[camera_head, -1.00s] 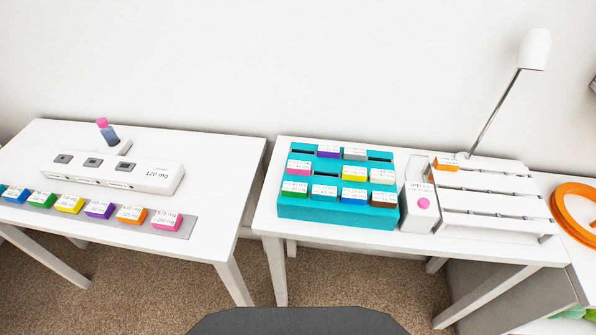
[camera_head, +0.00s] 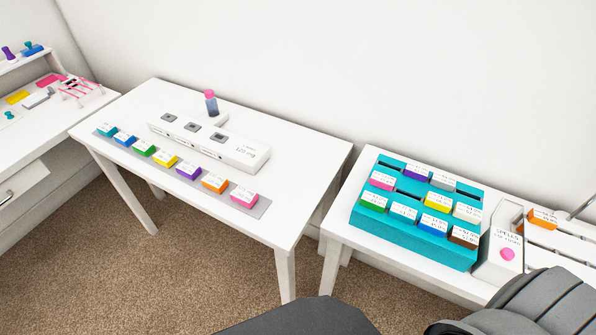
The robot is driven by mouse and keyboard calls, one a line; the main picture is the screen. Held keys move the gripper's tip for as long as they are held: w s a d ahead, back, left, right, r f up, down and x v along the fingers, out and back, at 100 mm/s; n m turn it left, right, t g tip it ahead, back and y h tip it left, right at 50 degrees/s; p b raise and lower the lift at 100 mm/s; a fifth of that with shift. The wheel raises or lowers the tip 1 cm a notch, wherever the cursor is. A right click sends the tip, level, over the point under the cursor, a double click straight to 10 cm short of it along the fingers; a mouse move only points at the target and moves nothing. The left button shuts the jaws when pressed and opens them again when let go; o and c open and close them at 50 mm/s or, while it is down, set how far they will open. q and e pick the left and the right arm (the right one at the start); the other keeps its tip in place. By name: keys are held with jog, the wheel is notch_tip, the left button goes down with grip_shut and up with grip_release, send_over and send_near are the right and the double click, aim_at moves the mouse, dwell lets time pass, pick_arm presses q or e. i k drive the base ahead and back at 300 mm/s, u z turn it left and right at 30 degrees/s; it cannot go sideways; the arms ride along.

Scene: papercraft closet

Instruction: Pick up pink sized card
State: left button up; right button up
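A pink card with a white printed label (camera_head: 243,197) lies at the right end of a row of coloured labelled cards on a grey strip (camera_head: 262,211), at the front of the middle white table. Another pink card with a white label (camera_head: 382,181) stands in a slot at the left of the teal rack (camera_head: 410,240) on the right table. The print is too small to read surely. Neither of my grippers is in view. Only dark parts, which look like my own body, show at the bottom and lower right.
The middle table (camera_head: 310,165) also holds a white box with slots (camera_head: 240,150) and a pink-capped bottle (camera_head: 211,102). A white box with a pink dot (camera_head: 493,262) stands right of the rack. A white desk (camera_head: 30,130) is at far left. Carpet lies in front.

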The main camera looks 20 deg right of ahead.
aim_at(385, 181)
jog(key=u, duration=0.9)
jog(key=k, duration=0.55)
jog(key=z, duration=1.3)
